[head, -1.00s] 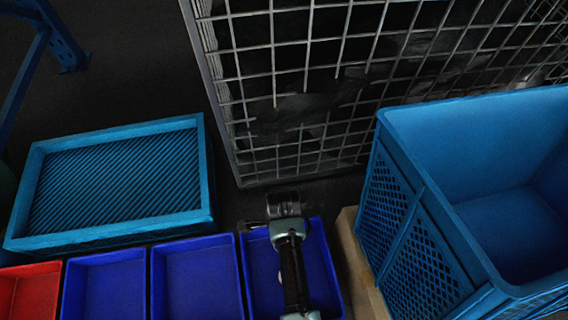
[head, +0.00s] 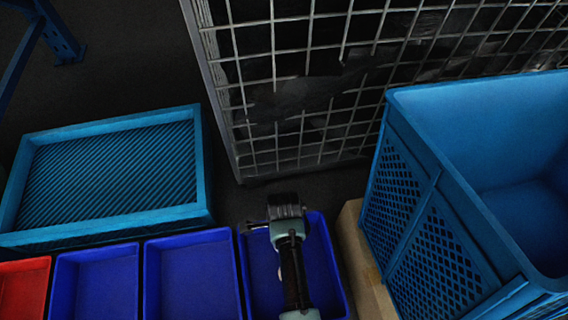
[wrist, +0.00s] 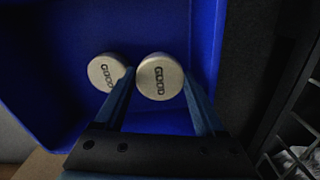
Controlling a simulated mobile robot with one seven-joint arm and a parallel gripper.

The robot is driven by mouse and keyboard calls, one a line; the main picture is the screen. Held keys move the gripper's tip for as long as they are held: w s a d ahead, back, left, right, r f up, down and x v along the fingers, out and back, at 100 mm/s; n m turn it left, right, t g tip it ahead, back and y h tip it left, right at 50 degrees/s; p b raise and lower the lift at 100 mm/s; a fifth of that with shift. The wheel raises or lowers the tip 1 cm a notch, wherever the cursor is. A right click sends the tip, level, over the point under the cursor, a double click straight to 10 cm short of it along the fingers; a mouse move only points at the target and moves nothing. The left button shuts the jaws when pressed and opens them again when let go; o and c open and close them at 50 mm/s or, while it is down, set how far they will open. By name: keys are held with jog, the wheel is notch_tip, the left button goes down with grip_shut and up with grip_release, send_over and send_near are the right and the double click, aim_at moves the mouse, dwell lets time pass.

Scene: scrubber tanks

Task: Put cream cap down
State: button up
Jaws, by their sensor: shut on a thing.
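My gripper (wrist: 158,88) is shut on a cream cap (wrist: 160,76), a round disc marked "GOOD" that sits between the fingertips in the wrist view. A second cream cap (wrist: 106,72), also marked "GOOD", lies in the blue bin (wrist: 60,40), just left of the left finger. The head view shows my gripper (head: 286,208) over the rightmost small blue bin (head: 330,270). The held cap is hidden there. I cannot tell whether the held cap touches the bin floor.
Two more blue bins (head: 192,275) and a red bin (head: 22,285) stand to the left. A light-blue ribbed crate (head: 110,172) is behind them. A wire cage (head: 300,90) stands at the back. A large blue crate (head: 430,230) on wood (head: 362,260) is close on the right.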

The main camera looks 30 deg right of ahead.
jog(key=shift+f, duration=0.3)
jog(key=o, duration=1)
jog(key=shift+o, duration=0.2)
jog(key=shift+r, duration=0.1)
notch_tip(320, 180, up, 13)
jog(key=p, duration=0.8)
jog(key=shift+p, duration=0.4)
